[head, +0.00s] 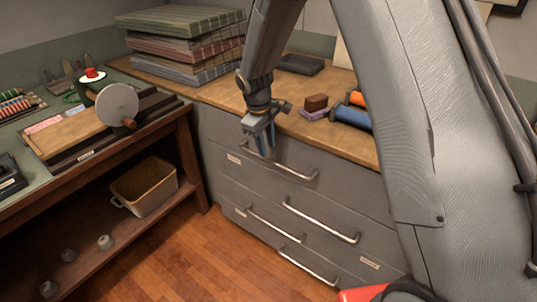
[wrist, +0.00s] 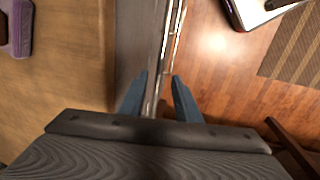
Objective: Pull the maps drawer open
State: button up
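The grey drawer cabinet (head: 345,185) stands below the wooden counter, and all its drawer fronts look shut. The drawer labels are too small to read, so I cannot tell which is the maps drawer. The top drawer has a long metal bar handle (head: 300,173); the drawers below have similar handles (head: 320,222). My gripper (head: 267,151) points down at the left part of the top handle. In the wrist view my gripper (wrist: 160,77) is open, with one blue finger on each side of the bar (wrist: 167,45). Neither finger clearly touches the bar.
The wooden counter (head: 220,92) holds stacked cloth boards (head: 190,50), blue and orange rolls (head: 352,115) and a brown block (head: 316,102). A workbench (head: 170,125) with a basket (head: 147,187) on its lower shelf stands left.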

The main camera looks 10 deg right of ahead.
aim_at(269, 160)
jog(key=shift+w+d+f+p, duration=0.15)
jog(key=shift+f, duration=0.8)
jog(key=shift+w+d+f+p, duration=0.1)
jog(key=shift+d+f+p, duration=0.1)
jog(key=shift+f, duration=0.7)
jog(key=shift+w+d+f+p, duration=0.1)
jog(key=shift+w+f+p, duration=0.05)
jog(key=shift+f, duration=0.8)
grip_shut()
